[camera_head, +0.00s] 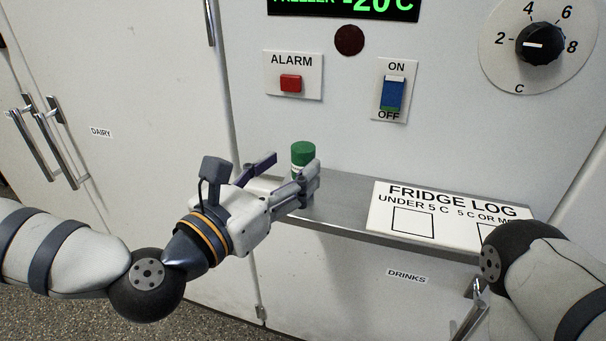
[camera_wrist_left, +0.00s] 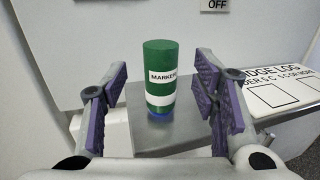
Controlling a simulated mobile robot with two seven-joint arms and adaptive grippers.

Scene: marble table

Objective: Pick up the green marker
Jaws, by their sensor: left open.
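The green marker (camera_head: 302,154) is a short upright cylinder on the left part of a narrow metal shelf. In the left wrist view the marker (camera_wrist_left: 160,62) has a white label reading "MARKER" and a blue band at its base. My left gripper (camera_head: 287,170) is open in front of it. In the left wrist view the fingers of my left gripper (camera_wrist_left: 163,95) show to either side of the marker, with gaps on both sides. In the head view the near finger hides the marker's lower part. My right arm shows at the lower right; its gripper is out of view.
A fridge log board (camera_head: 445,214) lies on the shelf (camera_head: 335,215) to the right. The panel behind has a red alarm button (camera_head: 290,83), a blue on/off switch (camera_head: 392,94) and a dial (camera_head: 540,44). Door handles (camera_head: 48,145) stick out at the left.

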